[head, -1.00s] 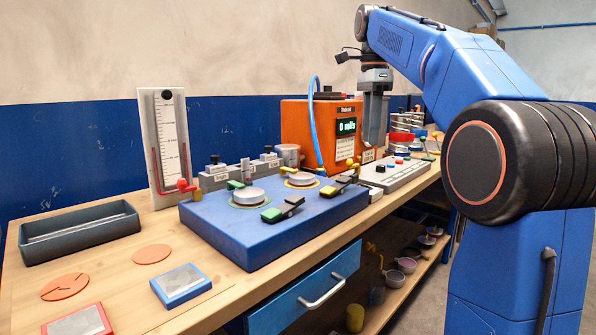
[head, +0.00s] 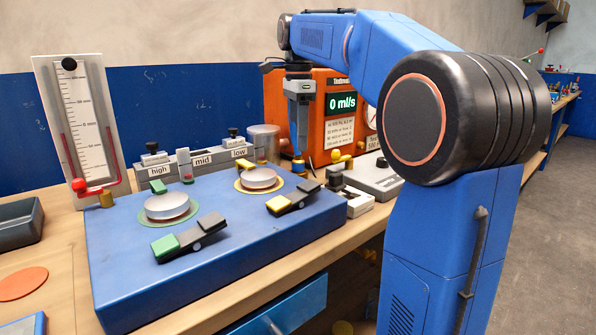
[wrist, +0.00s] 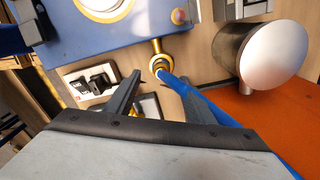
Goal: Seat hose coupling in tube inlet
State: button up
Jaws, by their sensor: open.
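The blue hose (wrist: 178,84) runs between the fingers of my gripper (wrist: 160,80) in the wrist view. Its end meets a brass ring-shaped fitting (wrist: 161,62), joined by a short brass stub toward the blue block (wrist: 140,25). I take this fitting as the tube inlet; the coupling itself is hard to separate from it, and the seating depth cannot be told. In the head view my gripper (head: 300,150) points down just behind the right end of the block (head: 215,240), above a small brass part (head: 298,167). The fingers stand open, one on each side of the hose.
The orange flow meter (head: 340,83) reads 0 ml/s close behind my gripper. A grey cylinder (head: 264,143) stands to its left, beside the high, mid and low valves (head: 198,165). The manometer (head: 80,125) stands at the left. A switch box (head: 350,198) sits right of the block.

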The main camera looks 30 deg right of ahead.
aim_at(298, 155)
jog(key=shift+w+f, duration=0.15)
jog(key=shift+f, duration=3.3)
grip_shut()
